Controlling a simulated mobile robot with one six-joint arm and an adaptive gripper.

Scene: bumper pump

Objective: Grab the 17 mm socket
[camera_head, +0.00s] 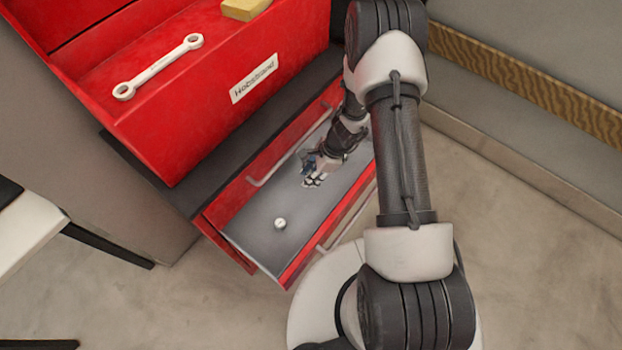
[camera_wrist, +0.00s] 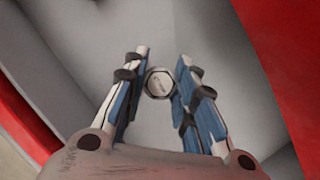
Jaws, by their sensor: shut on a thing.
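My gripper (camera_head: 313,172) is down inside the open red drawer, near its right part. In the wrist view, a round silver socket (camera_wrist: 159,83) sits between the fingertips of my gripper (camera_wrist: 160,74), and the fingers are shut on it. Its end face carries a small marking that I cannot read. A second small light socket (camera_head: 280,223) stands apart on the drawer's grey floor, to the lower left of my gripper. I cannot read a size on it.
The open drawer (camera_head: 240,232) has red walls close around my gripper. Above it is a red tool chest (camera_head: 180,135) with a wrench (camera_head: 158,68) and a yellowish block (camera_head: 245,8) on it. A wall with a wooden strip (camera_head: 520,82) stands to the right.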

